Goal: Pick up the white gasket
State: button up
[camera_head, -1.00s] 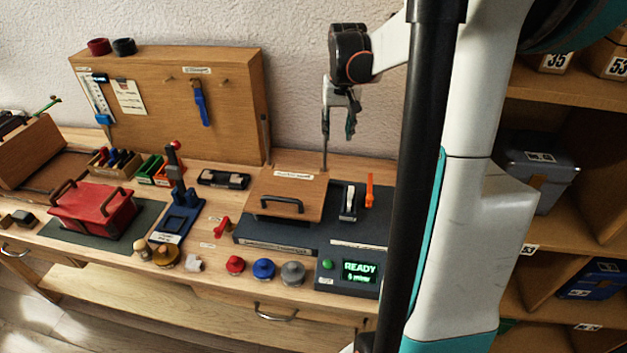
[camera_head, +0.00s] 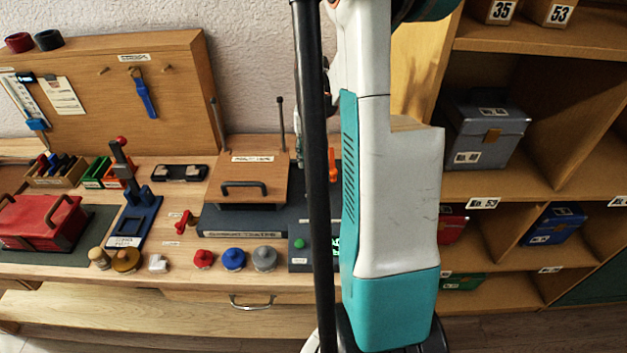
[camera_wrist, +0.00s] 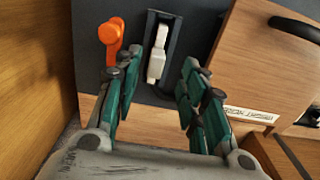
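No thing in view is plainly a gasket. A small white piece (camera_head: 157,263) lies at the bench's front edge, between a brass-coloured knobbed piece and a red one; its exact form is too small to tell. In the wrist view another white part (camera_wrist: 157,55) sits upright in a black slotted holder on the dark panel. My gripper (camera_wrist: 168,76) is open and empty, its green-and-grey fingers apart, with the white part beyond and between them. In the head view my gripper is mostly hidden behind my arm and a black post.
An orange lever (camera_wrist: 111,36) stands close to the left finger. A wooden lid with a dark handle (camera_head: 243,189) lies to the left in the head view. Red, blue (camera_head: 233,259) and grey knobbed pieces stand along the front edge. A shelf unit (camera_head: 550,190) is at right.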

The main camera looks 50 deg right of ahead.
aim_at(313, 165)
jog(key=f, duration=0.1)
jog(key=f+b, duration=0.1)
jog(key=f, duration=0.1)
jog(key=f+b, duration=0.1)
jog(key=f, duration=0.1)
jog(key=shift+s+d, duration=0.1)
jog(key=shift+d, duration=0.15)
grip_shut()
